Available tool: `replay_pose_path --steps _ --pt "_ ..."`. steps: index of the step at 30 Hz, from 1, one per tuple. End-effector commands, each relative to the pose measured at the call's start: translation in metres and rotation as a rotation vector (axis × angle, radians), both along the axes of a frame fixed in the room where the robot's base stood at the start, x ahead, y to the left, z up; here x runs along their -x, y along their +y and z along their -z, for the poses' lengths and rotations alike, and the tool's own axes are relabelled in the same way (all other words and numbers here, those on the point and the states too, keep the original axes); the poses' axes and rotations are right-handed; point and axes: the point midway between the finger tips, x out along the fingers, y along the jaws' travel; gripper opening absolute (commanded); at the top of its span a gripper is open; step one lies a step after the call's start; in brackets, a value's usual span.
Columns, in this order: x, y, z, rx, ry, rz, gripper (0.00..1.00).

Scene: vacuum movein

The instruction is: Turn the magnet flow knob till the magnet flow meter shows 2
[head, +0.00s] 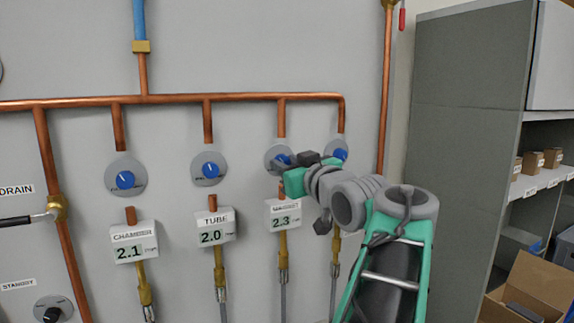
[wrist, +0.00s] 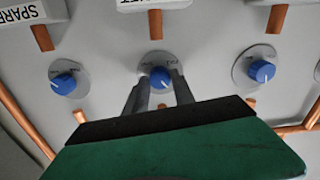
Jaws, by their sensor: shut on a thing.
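The magnet flow knob is a blue knob (wrist: 160,77) on a round grey plate, seen between my fingers in the wrist view. In the head view this knob (head: 284,159) is partly covered by my gripper (head: 290,163). My gripper (wrist: 160,90) is shut on the knob, one finger on each side. The magnet flow meter (head: 283,215) below it reads 2.3 in the head view. Its label is small and partly hidden.
The tube knob (head: 208,169) and meter (head: 211,227), at 2.0, and the chamber knob (head: 125,179) and meter (head: 134,242), at 2.1, are to the left. Another blue knob (head: 341,154) sits close right of my gripper. Copper pipes (head: 245,97) run above. Shelves (head: 541,186) stand at right.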

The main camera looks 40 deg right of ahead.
Motion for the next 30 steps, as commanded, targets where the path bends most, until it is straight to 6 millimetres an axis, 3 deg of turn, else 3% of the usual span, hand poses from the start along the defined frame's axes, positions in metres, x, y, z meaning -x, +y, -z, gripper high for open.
replay_pose_path --steps 9,20,29,30 --pt "0.0 0.0 0.0008 -0.015 -0.003 0.0 0.0" --pt "0.0001 -0.0005 0.0007 -0.361 -0.105 0.0 0.0" --pt "0.0 -0.0005 0.0003 -0.391 -0.114 -0.001 0.0" --pt "0.0 -0.0005 0.0003 -0.391 -0.114 -0.001 0.31"
